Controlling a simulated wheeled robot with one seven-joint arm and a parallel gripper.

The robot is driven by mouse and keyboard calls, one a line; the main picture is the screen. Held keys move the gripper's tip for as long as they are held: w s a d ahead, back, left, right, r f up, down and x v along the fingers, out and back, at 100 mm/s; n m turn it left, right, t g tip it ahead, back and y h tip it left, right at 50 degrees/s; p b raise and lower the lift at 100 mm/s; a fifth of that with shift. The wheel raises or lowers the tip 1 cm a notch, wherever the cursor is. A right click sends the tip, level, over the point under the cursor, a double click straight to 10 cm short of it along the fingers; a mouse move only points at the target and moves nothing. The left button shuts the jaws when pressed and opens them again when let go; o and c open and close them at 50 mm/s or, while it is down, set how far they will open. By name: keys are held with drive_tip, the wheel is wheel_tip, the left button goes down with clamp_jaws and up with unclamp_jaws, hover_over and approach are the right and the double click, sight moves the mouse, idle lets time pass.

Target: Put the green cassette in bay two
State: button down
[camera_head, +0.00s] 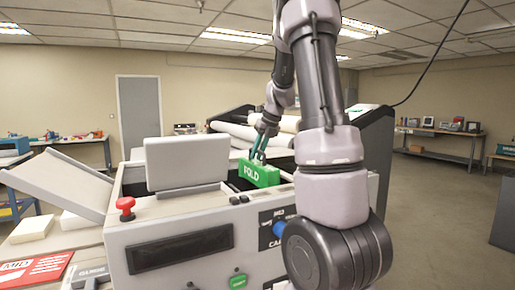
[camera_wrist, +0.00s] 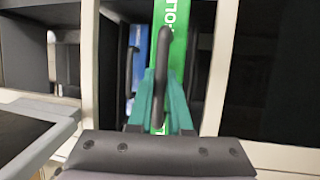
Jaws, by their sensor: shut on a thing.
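The green cassette (camera_head: 259,175) has white lettering on its side that looks like "FOLD". It is at the open top of the grey machine (camera_head: 160,237), its lower part hidden by the front wall. My gripper (camera_head: 259,155) is shut on its top from above. In the wrist view the green cassette (camera_wrist: 179,50) stretches away between the teal fingers of my gripper (camera_wrist: 160,112), over a dark opening between pale dividers. I cannot tell which bay this opening is, or how deep the cassette sits.
A blue thing (camera_wrist: 138,60) lies in the opening beside the cassette. A raised grey panel (camera_head: 187,161) stands left of the cassette. White rolls (camera_head: 250,134) lie behind.

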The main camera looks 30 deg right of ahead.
drive_tip(key=shift+f, duration=5.85)
drive_tip(key=shift+s+f, duration=0.1)
drive_tip(key=shift+f, duration=0.65)
drive_tip(key=c, duration=0.8)
unclamp_jaws()
drive_tip(key=shift+o, duration=0.2)
drive_tip(key=shift+r, duration=0.1)
